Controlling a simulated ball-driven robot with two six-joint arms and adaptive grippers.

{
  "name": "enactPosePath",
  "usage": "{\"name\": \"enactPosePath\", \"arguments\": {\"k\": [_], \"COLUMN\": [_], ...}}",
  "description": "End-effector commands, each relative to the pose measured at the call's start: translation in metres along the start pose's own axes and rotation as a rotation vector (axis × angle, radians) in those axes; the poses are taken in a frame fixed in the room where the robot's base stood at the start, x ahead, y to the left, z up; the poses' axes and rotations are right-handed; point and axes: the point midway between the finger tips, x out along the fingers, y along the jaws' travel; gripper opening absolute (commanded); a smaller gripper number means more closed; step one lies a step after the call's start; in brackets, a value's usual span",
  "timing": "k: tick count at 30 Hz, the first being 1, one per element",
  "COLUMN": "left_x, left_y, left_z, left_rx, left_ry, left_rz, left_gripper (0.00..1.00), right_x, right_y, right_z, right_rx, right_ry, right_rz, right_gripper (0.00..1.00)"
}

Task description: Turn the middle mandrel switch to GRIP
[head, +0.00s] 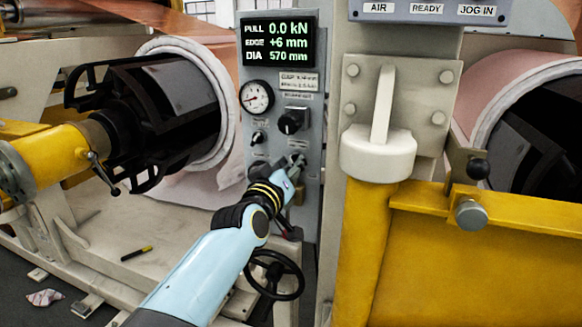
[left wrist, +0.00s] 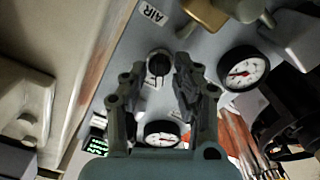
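A grey control panel (head: 308,200) stands in the middle of the head view. My left gripper (head: 295,163) is at its lower part, below the large black knob (head: 290,122). In the left wrist view, a round switch (left wrist: 158,65) with a dark handle shows between the spread fingers of the left gripper (left wrist: 157,74). The fingers are open, one on each side of the switch; whether they touch it I cannot tell. In the head view the gripper hides this switch. Its label is too small to read. My right gripper is not in view.
A pressure gauge (head: 257,97) and a small knob (head: 257,137) are on the panel. The display (head: 278,42) reads 0.0 kN. A black mandrel (head: 165,110) and yellow arm (head: 50,155) are left. A yellow post (head: 370,250) stands right. A black handwheel (head: 274,275) is below.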

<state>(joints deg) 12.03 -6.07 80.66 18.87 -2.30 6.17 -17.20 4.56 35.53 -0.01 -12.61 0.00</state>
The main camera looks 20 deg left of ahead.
Motion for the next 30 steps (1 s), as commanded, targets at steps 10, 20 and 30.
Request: {"name": "enactPosePath", "arguments": {"k": [10,20,30], "left_x": [-0.006,-0.073,-0.118], "left_y": [0.000,-0.001,0.000], "left_z": [0.001,0.001,0.001], "left_rx": [0.001,0.000,0.000], "left_ry": [-0.001,-0.002,-0.001], "left_rz": [0.000,-0.002,-0.001], "left_gripper": [0.32,0.32,0.32], "right_x": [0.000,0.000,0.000], "right_y": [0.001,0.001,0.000], "right_z": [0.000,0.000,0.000], "right_rx": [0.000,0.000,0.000], "right_ry": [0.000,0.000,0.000], "right_rz": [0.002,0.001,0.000], "right_gripper": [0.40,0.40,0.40]}}
